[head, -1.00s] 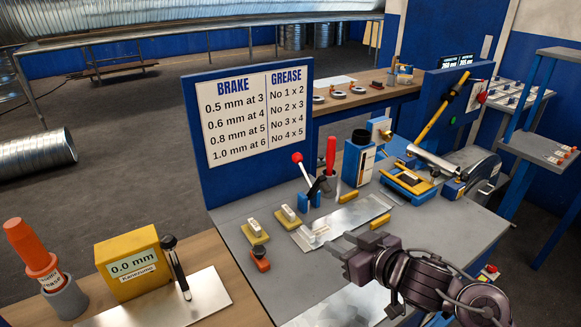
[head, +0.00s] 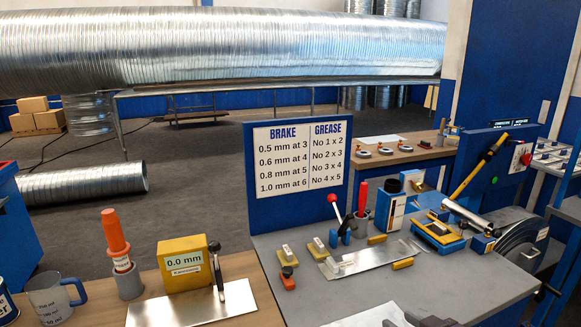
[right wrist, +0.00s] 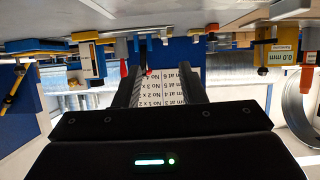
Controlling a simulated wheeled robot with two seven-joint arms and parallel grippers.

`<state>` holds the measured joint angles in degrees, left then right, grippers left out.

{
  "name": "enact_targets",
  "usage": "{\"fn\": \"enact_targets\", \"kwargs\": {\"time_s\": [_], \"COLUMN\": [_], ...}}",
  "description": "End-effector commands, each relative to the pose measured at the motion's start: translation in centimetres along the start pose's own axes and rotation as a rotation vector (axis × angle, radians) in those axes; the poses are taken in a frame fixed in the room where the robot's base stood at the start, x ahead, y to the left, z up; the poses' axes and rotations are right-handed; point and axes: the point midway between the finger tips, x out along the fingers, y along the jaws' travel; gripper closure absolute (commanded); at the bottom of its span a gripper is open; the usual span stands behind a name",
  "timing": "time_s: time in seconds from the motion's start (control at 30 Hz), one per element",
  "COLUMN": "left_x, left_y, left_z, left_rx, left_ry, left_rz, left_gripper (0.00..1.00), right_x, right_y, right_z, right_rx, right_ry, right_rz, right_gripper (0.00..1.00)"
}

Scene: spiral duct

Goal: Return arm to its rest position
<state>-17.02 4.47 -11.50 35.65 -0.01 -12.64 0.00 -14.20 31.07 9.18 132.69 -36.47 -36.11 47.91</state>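My right gripper (right wrist: 160,72) shows in the right wrist view with its two dark fingers apart and nothing between them. The picture there is upside down, and the sign board with brake and grease settings (right wrist: 165,88) shows beyond the fingers. In the head view only a dark bit of my right arm (head: 432,321) shows at the bottom edge, in front of the grey bench (head: 480,290). My left arm and gripper are not in view.
The bench holds a metal sheet (head: 375,257), a red-knobbed lever (head: 335,200) and a blue-and-yellow device (head: 437,232). A yellow gauge box (head: 185,265), an orange-capped tube (head: 115,235) and a measuring cup (head: 50,300) stand on the wooden top at left.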

Motion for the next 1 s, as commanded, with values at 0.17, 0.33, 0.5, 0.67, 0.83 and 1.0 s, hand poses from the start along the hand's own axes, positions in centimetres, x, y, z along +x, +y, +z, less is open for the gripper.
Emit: {"fn": "enact_targets", "kwargs": {"time_s": [0.17,0.33,0.5,0.67,0.83,1.0], "left_x": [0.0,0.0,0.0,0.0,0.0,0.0], "left_y": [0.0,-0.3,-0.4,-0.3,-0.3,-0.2], "left_z": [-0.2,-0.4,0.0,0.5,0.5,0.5], "left_rx": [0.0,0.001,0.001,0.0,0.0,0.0], "left_ry": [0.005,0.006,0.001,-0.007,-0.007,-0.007], "left_rz": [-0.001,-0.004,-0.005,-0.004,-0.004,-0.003], "left_gripper": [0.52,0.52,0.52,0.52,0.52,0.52], "right_x": [-0.1,-0.5,-1.5,-3.0,-5.4,-8.4], "right_y": [-0.1,-0.3,-0.8,-1.9,-3.8,-6.6], "right_z": [1.8,4.0,7.2,10.6,14.3,17.6], "right_rx": [0.002,0.004,0.013,0.031,0.06,0.098], "right_ry": [-0.051,-0.128,-0.254,-0.406,-0.592,-0.786], "right_rz": [0.058,0.123,0.189,0.223,0.217,0.16], "right_gripper": [0.63,0.63,0.63,0.63,0.63,0.63]}}
